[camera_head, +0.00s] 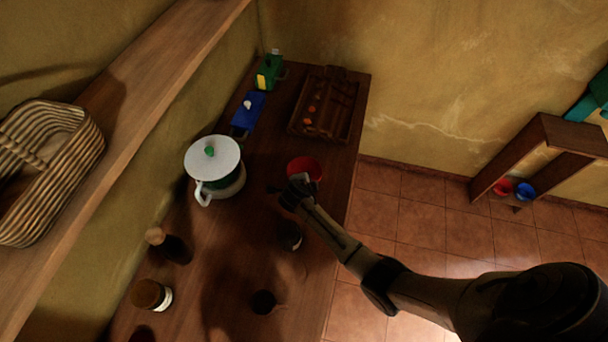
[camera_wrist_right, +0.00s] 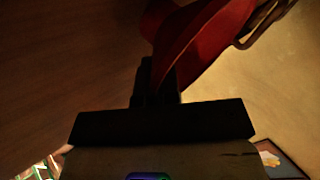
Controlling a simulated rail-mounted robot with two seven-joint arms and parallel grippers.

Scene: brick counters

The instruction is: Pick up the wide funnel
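The wide funnel is the red, round-rimmed piece (camera_head: 305,167) at the right part of the wooden counter in the head view. In the right wrist view its red wall (camera_wrist_right: 205,40) widens upward from between the dark fingers. My right gripper (camera_head: 294,193) is at the funnel's near side, and in the wrist view its fingers (camera_wrist_right: 157,85) look closed on the funnel's narrow lower part. Whether the funnel touches the counter is not clear. My left gripper is in neither view.
A white-lidded pot (camera_head: 213,158) stands left of the funnel. A wooden tray (camera_head: 326,107) and a blue box (camera_head: 249,110) lie behind it. Dark jars (camera_head: 152,295) stand nearer me. The counter's right edge is close to the funnel.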

